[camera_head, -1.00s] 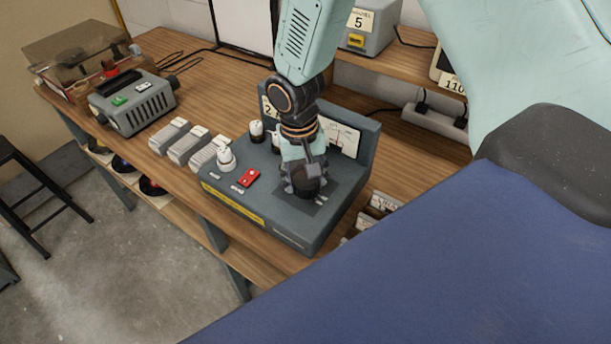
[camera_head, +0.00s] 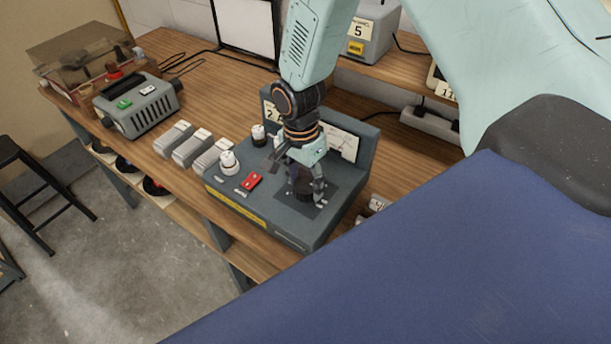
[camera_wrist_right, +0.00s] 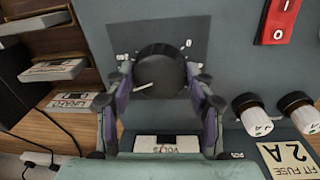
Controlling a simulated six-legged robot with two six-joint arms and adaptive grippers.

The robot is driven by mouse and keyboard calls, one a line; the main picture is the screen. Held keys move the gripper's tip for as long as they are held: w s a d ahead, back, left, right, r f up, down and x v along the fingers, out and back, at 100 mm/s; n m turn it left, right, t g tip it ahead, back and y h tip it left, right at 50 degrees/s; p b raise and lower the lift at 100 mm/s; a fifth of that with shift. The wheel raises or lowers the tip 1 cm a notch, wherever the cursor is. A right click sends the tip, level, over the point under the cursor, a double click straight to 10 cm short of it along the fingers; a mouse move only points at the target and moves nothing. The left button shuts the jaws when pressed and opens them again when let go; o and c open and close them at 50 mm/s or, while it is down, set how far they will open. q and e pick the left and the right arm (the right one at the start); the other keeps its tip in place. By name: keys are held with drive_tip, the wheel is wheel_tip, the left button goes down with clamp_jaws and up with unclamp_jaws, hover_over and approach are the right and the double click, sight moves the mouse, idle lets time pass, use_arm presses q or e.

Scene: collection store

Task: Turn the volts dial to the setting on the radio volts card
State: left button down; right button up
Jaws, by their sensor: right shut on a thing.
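The volts dial is a round black knob (camera_wrist_right: 158,66) with a white pointer line, on a dark square plate of the grey-blue console (camera_head: 283,235). In the wrist view the line points left and slightly down; a "0" shows at the plate's upper right, and other marks are too small to read or hidden. My right gripper (camera_wrist_right: 158,88) is shut on the knob, a finger on each side; it also shows in the head view (camera_head: 301,184). A cream card (camera_head: 443,86) at the upper right shows "11", cut off by my arm. My left gripper is out of view.
The console also carries a red switch (camera_head: 251,181), white-topped knobs (camera_head: 229,162) and a VOLTS meter (camera_wrist_right: 167,145). Grey blocks (camera_head: 192,147) stand left of it. A "5" card (camera_head: 361,25) is on a grey box behind. Labelled boxes (camera_wrist_right: 54,70) lie close beside the console.

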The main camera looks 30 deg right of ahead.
sight(304, 180)
drive_tip(key=shift+s+m+p, duration=0.15)
drive_tip(key=shift+m+p, duration=1.05)
drive_tip(key=shift+m, duration=0.9)
drive_tip(key=o, duration=1.2)
drive_tip(key=shift+c, duration=0.2)
drive_tip(key=shift+w, duration=0.2)
wheel_tip(304, 180, up, 12)
drive_tip(key=shift+w, duration=0.45)
drive_tip(key=shift+d, duration=0.1)
